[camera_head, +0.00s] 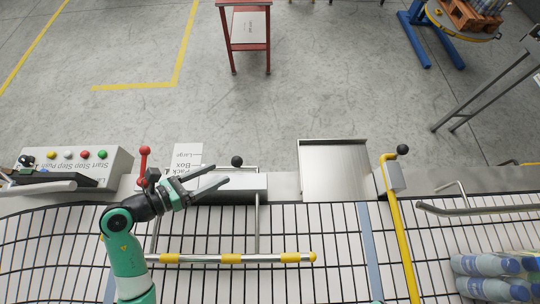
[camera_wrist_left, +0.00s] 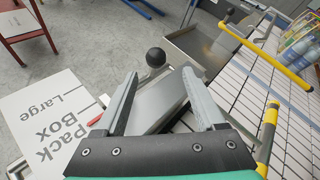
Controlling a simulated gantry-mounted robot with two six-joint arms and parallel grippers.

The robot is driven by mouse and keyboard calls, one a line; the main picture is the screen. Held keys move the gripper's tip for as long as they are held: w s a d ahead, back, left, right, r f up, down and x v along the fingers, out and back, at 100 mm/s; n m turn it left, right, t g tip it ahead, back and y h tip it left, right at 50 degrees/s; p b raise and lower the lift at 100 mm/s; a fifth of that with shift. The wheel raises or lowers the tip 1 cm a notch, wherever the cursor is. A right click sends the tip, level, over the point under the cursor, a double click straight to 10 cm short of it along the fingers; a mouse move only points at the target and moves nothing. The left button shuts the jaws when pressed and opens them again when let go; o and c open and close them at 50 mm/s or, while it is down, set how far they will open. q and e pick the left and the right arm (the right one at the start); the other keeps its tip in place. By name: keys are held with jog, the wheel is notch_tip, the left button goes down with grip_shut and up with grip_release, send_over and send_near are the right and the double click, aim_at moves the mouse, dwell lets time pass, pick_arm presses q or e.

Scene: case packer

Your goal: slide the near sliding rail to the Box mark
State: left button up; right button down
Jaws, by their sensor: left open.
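The near sliding rail (camera_head: 190,258) is a light bar with yellow bands over the conveyor; it also shows at the right of the left wrist view (camera_wrist_left: 268,130). A cross rod joins it to a grey housing (camera_head: 240,184). A black ball knob (camera_head: 237,161) stands behind the housing and appears beyond my fingers in the wrist view (camera_wrist_left: 155,57). The white label plate (camera_head: 187,155) reads Large, Box and Pack. My left gripper (camera_head: 221,176) is open and empty above the housing, its tips pointing towards the knob and apart from it.
A red-knobbed lever (camera_head: 143,168) stands just left of my left gripper. A button panel (camera_head: 75,165) is at the left. A grey tray (camera_head: 335,170) and a yellow bar with black knob (camera_head: 402,235) stand to the right. Bottles (camera_head: 490,265) lie at far right.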

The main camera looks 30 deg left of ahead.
pick_arm(q)
jog(key=shift+s+a, duration=0.1)
jog(key=shift+a, duration=0.35)
jog(key=x, duration=1.1)
jog(key=shift+w, duration=0.45)
jog(key=shift+d+r, duration=0.1)
jog(key=shift+r, duration=0.05)
grip_shut()
